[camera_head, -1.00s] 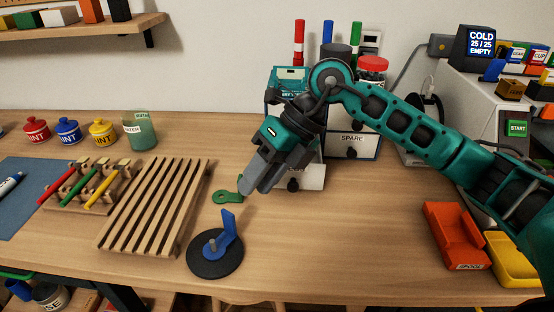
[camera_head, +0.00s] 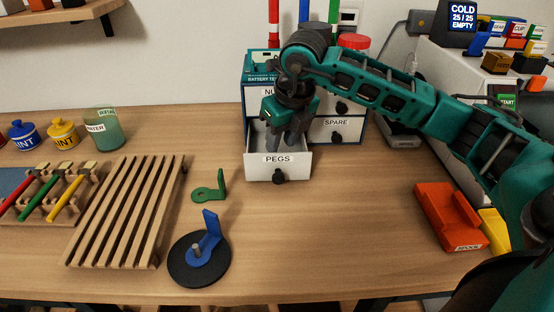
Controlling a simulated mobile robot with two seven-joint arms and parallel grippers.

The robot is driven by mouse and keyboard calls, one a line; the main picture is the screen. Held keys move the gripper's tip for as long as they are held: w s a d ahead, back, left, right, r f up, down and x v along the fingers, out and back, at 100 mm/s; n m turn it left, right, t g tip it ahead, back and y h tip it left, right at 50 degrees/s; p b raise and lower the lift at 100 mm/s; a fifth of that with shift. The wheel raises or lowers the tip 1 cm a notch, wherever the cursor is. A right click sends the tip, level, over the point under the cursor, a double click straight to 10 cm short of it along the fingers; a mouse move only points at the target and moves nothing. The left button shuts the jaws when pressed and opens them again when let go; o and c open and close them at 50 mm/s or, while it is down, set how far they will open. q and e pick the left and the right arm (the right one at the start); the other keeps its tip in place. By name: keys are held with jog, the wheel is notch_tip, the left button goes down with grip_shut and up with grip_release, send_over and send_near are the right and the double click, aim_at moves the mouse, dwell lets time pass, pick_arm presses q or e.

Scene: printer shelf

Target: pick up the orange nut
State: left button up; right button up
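I cannot make out an orange nut in the head view. The drawer labelled PEGS (camera_head: 258,170) is pulled out from a small teal and white drawer cabinet (camera_head: 345,120). My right gripper (camera_head: 287,145) points down over the open drawer, with its fingertips at or below the front panel's top edge. The fingers and arm hide much of the drawer's inside, and I cannot tell whether they hold anything. A drawer above, its label starting NU (camera_head: 268,92), is partly hidden behind my gripper. My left gripper is out of view.
A green bracket (camera_head: 210,192) and a blue bracket on a black disc (camera_head: 199,260) lie left of the drawer. A slatted wooden rack (camera_head: 125,215) stands further left. The table's middle front is clear.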

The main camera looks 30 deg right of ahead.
jog(key=x, duration=0.4)
jog(key=shift+f, duration=0.25)
jog(key=shift+c, duration=0.2)
jog(key=c, duration=0.6)
